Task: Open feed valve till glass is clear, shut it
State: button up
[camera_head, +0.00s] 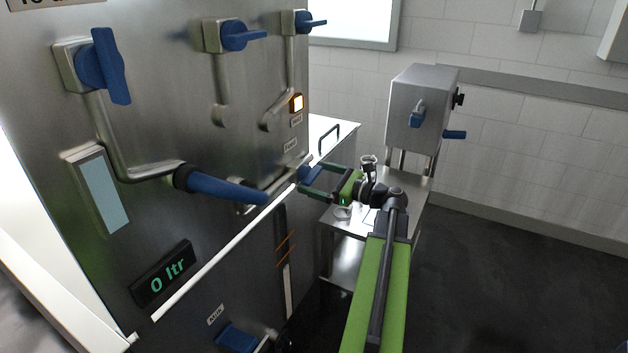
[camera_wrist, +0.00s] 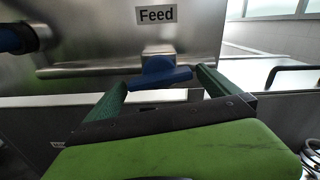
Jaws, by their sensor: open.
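The feed valve handle (camera_wrist: 160,74) is blue and lies roughly crosswise under a "Feed" label in the wrist view. In the head view the handle (camera_head: 309,174) is at the right edge of the steel panel, partly behind my gripper. My gripper (camera_head: 316,179) is open, with its green fingers reaching toward the handle. In the wrist view the fingers stand left and right of it; I cannot tell whether they touch. A tall glass pane (camera_head: 104,194) on the panel's left looks evenly pale blue.
A large blue lever (camera_head: 225,188) juts from the panel, with other blue valves (camera_head: 103,66) above. A display (camera_head: 162,273) reads "0 ltr". A lamp (camera_head: 297,103) glows orange-white. Dark floor is clear at right.

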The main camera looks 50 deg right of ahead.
jog(key=shift+w, duration=0.1)
jog(key=c, duration=1.1)
jog(key=shift+a, duration=0.65)
jog(key=shift+c, duration=0.5)
jog(key=shift+d+f, duration=0.15)
jog(key=shift+d, duration=0.3)
jog(key=shift+c, duration=0.5)
